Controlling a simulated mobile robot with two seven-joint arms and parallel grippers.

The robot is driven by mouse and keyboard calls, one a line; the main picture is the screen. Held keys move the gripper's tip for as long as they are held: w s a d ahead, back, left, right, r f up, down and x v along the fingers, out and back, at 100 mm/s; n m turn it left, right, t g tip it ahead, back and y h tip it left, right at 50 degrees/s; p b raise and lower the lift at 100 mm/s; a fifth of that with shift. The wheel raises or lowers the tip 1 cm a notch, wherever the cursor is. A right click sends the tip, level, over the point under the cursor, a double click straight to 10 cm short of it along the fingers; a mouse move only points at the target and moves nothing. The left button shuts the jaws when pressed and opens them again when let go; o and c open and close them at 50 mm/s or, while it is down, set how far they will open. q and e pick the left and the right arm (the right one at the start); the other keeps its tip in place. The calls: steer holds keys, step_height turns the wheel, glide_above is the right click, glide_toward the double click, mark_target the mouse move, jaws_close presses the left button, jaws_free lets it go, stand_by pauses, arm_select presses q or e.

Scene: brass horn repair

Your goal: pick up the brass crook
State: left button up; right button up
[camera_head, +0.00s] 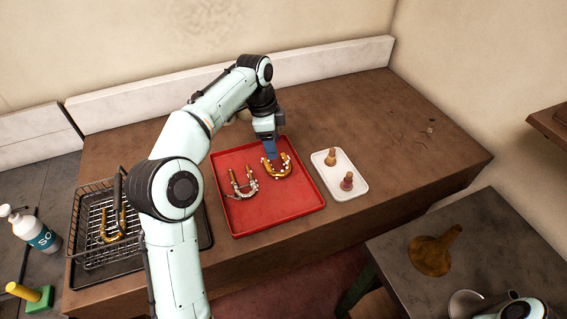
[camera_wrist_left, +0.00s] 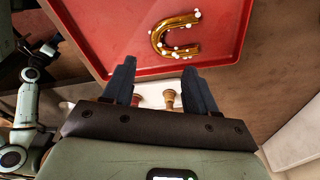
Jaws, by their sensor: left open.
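The brass crook (camera_head: 276,175) is a gold U-shaped tube with small white beads on it. It lies in the right part of the red tray (camera_head: 262,222). My left gripper (camera_head: 271,152) is above it at the back of the tray, and hides a little of its far side. In the left wrist view the whole crook (camera_wrist_left: 157,38) shows beyond the fingertips. There my left gripper (camera_wrist_left: 158,80) is open, with nothing held between its fingers.
A white tray (camera_head: 357,191) with two small cork-topped items is at the right. A wire basket (camera_head: 82,253) holds another gold crook (camera_head: 111,238). A brass bell (camera_head: 432,255) lies on the dark table.

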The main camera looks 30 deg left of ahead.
arm_select(q)
glide_above(278, 172)
steer(key=f, duration=0.3)
steer(key=s+a+f+b, duration=0.1)
steer(key=f, duration=0.1)
steer(key=shift+w+d+f, duration=0.15)
steer(key=shift+w+f, duration=0.15)
steer(key=shift+f, duration=0.15)
steer(key=f, duration=0.5)
steer(key=shift+w+d+b, duration=0.15)
steer(key=shift+d+b, duration=0.05)
steer(key=shift+b, duration=0.2)
jaws_close()
arm_select(e)
steer(key=s+f, duration=0.3)
steer(key=shift+s, duration=0.2)
